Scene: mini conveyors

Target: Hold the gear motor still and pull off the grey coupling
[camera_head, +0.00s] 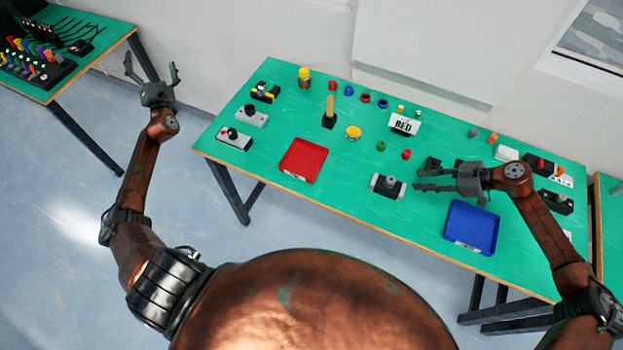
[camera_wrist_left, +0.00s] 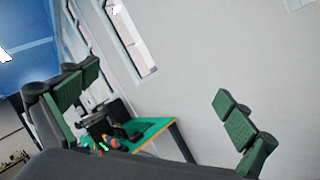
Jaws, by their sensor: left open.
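What looks like the gear motor (camera_head: 376,187), a dark block with a light grey round part facing front, lies on the green table right of centre. Whether that round part is the grey coupling I cannot tell. My right gripper (camera_head: 423,176) is just right of this block, its fingers pointing left and apart, with nothing visibly held. The gap between its tips and the block is small. My left gripper (camera_head: 150,67) is raised beyond the table's left side, far from the block, open and empty. Its spread green finger pads show in the left wrist view (camera_wrist_left: 158,90).
A red tray (camera_head: 303,161) and a blue tray (camera_head: 472,228) stand along the front. Grey-black devices (camera_head: 234,139) stand left. Another table (camera_head: 107,40) is at far left.

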